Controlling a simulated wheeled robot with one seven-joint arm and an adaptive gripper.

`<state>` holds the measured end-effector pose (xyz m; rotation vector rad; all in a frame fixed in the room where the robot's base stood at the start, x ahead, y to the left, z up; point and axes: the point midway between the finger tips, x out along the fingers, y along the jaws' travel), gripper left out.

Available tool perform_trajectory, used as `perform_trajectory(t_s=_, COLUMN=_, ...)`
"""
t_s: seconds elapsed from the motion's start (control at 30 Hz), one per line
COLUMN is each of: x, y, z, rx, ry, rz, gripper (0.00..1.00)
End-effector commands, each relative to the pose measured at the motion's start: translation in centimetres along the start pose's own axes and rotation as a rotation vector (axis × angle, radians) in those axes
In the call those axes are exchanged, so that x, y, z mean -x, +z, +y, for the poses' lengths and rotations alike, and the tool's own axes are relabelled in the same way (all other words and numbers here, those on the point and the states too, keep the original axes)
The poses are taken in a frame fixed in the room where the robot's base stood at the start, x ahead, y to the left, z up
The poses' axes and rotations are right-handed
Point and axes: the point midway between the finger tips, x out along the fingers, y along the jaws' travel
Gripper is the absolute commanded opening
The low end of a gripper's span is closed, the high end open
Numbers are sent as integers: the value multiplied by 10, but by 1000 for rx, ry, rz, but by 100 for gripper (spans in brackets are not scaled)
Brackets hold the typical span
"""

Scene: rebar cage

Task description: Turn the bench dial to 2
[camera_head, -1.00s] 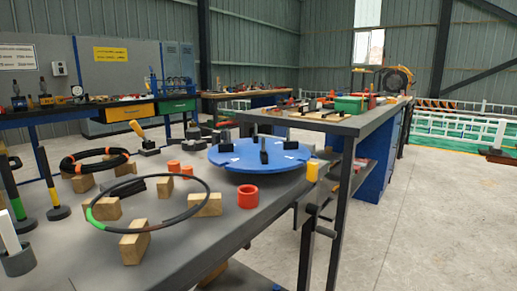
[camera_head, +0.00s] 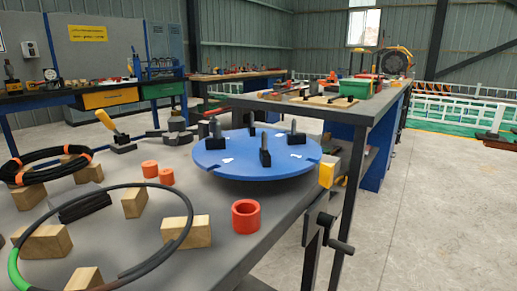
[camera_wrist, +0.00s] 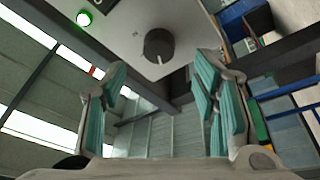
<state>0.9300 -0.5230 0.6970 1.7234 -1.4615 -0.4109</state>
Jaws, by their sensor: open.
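In the wrist view, a dark round knob (camera_wrist: 158,45) sits on a pale flat panel (camera_wrist: 135,22). It looks like the dial; I can read no numbers or pointer mark on it. A lit green lamp (camera_wrist: 83,18) is on the same panel. My gripper (camera_wrist: 160,64) is open and empty, one teal-padded finger on each side of the knob in the picture. I cannot tell the distance, and I see no contact. My gripper is not in the head view, and I cannot make out this dial there for certain.
In the head view, a grey bench (camera_head: 232,262) carries a blue disc (camera_head: 255,160) with upright dark posts, an orange ring (camera_head: 246,216), a large black hoop (camera_head: 150,265) and wooden blocks (camera_head: 187,230). A vise handle (camera_head: 335,245) juts out in front. Open floor (camera_head: 430,220) lies at right.

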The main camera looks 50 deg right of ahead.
Motion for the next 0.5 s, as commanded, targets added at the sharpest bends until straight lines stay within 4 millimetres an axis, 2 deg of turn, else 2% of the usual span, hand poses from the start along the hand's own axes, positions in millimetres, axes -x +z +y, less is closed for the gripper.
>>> perform_trajectory(t_s=0.03, x=-11, y=2, z=1, rx=-1, ry=2, rz=-1, gripper=54)
perform_trajectory(t_s=0.2, x=-39, y=1, z=0, rx=-1, ry=0, rz=0, gripper=54)
perform_trajectory(t_s=0.33, x=-53, y=1, z=0, rx=-1, ry=1, rz=0, gripper=54)
perform_trajectory(t_s=0.5, x=-61, y=0, z=1, rx=-1, ry=1, rz=1, gripper=54)
